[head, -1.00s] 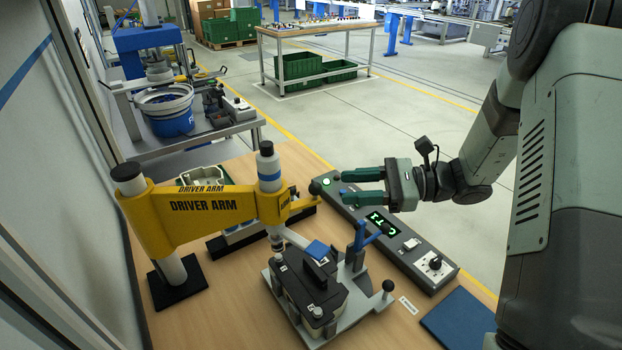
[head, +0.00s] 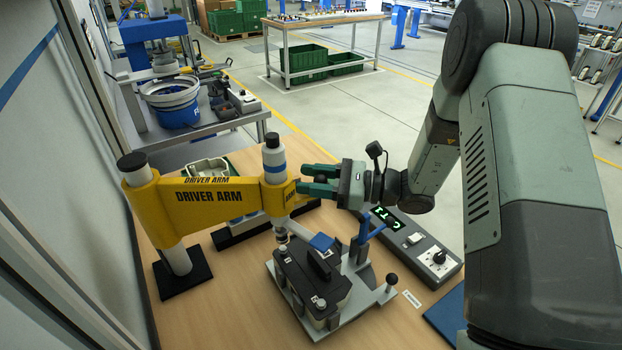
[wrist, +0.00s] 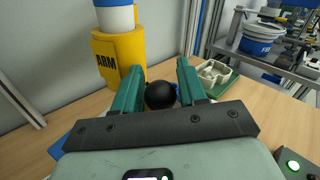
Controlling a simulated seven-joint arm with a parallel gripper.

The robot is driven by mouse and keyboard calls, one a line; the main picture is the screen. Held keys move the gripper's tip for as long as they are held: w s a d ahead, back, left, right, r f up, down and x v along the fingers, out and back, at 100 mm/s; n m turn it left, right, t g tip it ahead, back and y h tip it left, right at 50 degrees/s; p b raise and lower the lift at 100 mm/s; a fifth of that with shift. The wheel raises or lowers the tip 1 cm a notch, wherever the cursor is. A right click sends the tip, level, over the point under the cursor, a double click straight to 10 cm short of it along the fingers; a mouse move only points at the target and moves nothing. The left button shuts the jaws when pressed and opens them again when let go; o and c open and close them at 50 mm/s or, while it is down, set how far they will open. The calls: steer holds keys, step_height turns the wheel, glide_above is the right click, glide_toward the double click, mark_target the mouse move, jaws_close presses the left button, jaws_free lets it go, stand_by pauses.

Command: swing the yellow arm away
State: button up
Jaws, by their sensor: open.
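The yellow arm (head: 215,200), lettered DRIVER ARM, reaches from a post (head: 178,255) at the left to a white driver spindle (head: 274,165) with a blue band. The spindle's lower end is above the black device (head: 315,285) in its grey fixture. My gripper (head: 306,180) is open at the right end of the yellow arm, beside the spindle. In the wrist view a black ball knob (wrist: 160,95) sits between the two green fingers, with a visible gap on at least one side. The yellow arm's end (wrist: 118,55) is just beyond the left finger.
A control box (head: 415,240) with a lit green display lies behind and right of the fixture. A blue clamp lever (head: 365,228) stands on the fixture. A white tray (head: 207,168) is behind the yellow arm. A blue mat is at the right edge.

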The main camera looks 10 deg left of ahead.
steer(key=shift+a, duration=0.2)
jaws_close()
steer(key=w+a+n+g+h, duration=0.1)
steer(key=w+a+n+g, duration=0.3)
steer(key=w+a+g, duration=0.3)
steer(key=shift+w+a+n+h, duration=0.2)
steer(key=shift+w+n+h, duration=0.2)
steer(key=shift+w, duration=1.9)
